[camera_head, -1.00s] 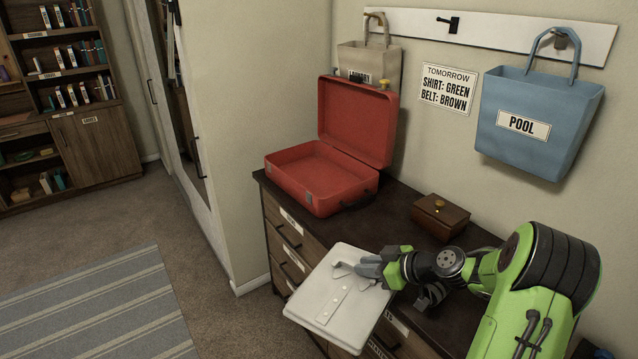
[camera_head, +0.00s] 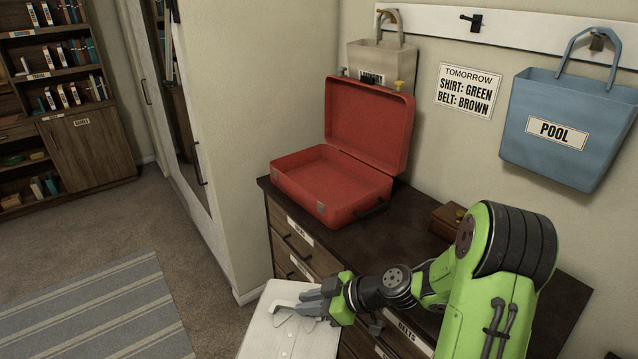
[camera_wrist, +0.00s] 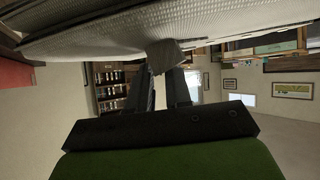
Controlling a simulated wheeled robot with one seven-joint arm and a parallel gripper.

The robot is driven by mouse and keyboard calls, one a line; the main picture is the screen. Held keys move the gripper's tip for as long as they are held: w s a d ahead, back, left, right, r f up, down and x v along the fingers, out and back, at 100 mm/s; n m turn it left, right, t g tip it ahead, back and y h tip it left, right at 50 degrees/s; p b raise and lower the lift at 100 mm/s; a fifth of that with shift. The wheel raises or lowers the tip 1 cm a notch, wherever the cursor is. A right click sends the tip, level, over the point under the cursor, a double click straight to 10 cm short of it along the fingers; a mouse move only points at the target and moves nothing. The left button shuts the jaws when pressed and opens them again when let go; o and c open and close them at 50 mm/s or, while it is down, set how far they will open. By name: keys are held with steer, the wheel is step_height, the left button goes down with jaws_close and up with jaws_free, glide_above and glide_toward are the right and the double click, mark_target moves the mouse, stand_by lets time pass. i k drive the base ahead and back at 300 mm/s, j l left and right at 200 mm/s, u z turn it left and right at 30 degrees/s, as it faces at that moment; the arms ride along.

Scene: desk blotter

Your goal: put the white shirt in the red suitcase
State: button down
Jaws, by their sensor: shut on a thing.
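The white shirt (camera_head: 285,335), folded flat, is held by my gripper (camera_head: 303,304) at its collar end. In the head view it hangs in front of the dresser at the bottom, partly cut off by the frame edge. In the wrist view the shirt (camera_wrist: 110,30) spans the top, with the fingers (camera_wrist: 170,90) shut on its edge. The red suitcase (camera_head: 335,195) stands open on the dresser top, with its lid raised at the back. Its visible inside looks empty. My gripper is in front of and below the suitcase in the picture, well apart from it.
The dark dresser top (camera_head: 400,222) has labelled drawers below. A small wooden box (camera_head: 447,220) sits right of the suitcase, partly behind my arm. A beige bag (camera_head: 380,62) and a blue POOL bag (camera_head: 570,125) hang on the wall, beside a note (camera_head: 467,90) reading "SHIRT: GREEN, BELT: BROWN".

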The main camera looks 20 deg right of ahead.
mark_target(319, 181)
steer(key=i+j, duration=0.2)
steer(key=i, duration=0.2)
steer(key=i+j, duration=0.15)
steer(key=i, duration=0.25)
steer(key=i+j, duration=0.2)
steer(key=i, duration=0.2)
